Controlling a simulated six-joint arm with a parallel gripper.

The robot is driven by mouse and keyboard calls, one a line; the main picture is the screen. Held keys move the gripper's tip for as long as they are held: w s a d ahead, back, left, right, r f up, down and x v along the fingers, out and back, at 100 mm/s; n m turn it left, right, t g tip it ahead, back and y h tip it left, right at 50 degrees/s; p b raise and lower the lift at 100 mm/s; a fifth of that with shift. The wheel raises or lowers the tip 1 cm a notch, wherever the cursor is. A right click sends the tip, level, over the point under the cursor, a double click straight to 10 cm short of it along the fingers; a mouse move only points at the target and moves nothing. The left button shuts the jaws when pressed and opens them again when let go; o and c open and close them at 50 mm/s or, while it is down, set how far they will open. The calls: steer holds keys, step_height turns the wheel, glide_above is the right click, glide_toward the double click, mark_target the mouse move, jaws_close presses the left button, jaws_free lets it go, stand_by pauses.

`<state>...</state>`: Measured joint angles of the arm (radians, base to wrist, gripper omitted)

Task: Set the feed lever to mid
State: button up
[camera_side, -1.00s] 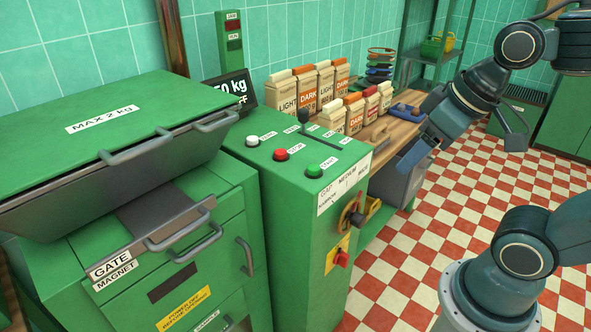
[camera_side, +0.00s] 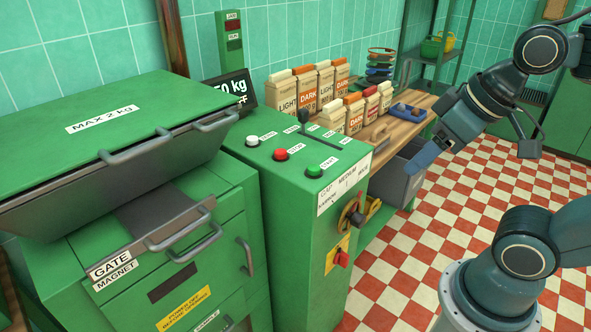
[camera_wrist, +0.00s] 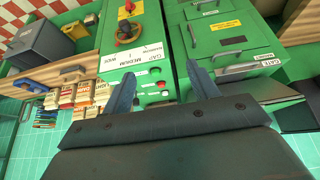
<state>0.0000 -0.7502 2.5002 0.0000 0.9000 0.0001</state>
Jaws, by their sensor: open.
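A small black lever (camera_side: 303,116) stands on top of the green control cabinet (camera_side: 290,215), beside several white labels too small to read. I take it for the feed lever; its exact setting cannot be told. In the wrist view I cannot make it out. My gripper (camera_side: 421,163) is right of the cabinet in the side view, well apart from the lever. In the wrist view its two fingers (camera_wrist: 161,88) are spread, with nothing between them but the cabinet top beyond.
White, red and green buttons (camera_side: 314,171) sit on the cabinet top. A rotary knob (camera_side: 352,216) and red switch (camera_side: 342,258) are on its side. Cartons (camera_side: 325,85) stand behind on a wooden bench. A lidded hopper (camera_side: 130,125) is at left.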

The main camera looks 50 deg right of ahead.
stand_by(0.3)
steer(key=shift+c, duration=0.8)
steer(key=w+d+r+m+g+h, duration=0.1)
steer(key=w+d+r+m, duration=0.2)
steer(key=w, duration=0.7)
steer(key=w+d+r+m+h, duration=0.1)
steer(key=w+d+r, duration=0.3)
steer(key=w, duration=0.5)
steer(key=m+g+h, duration=0.1)
steer(key=m, duration=0.4)
glide_toward(304, 110)
step_height(304, 110, up, 3)
steer(key=a, duration=0.1)
steer(key=shift+s+a, duration=0.2)
steer(key=shift+s, duration=0.1)
steer(key=shift+f, duration=0.15)
steer(key=x, duration=1.3)
steer(key=shift+s+d+f, duration=0.15)
steer(key=shift+d+f, duration=0.05)
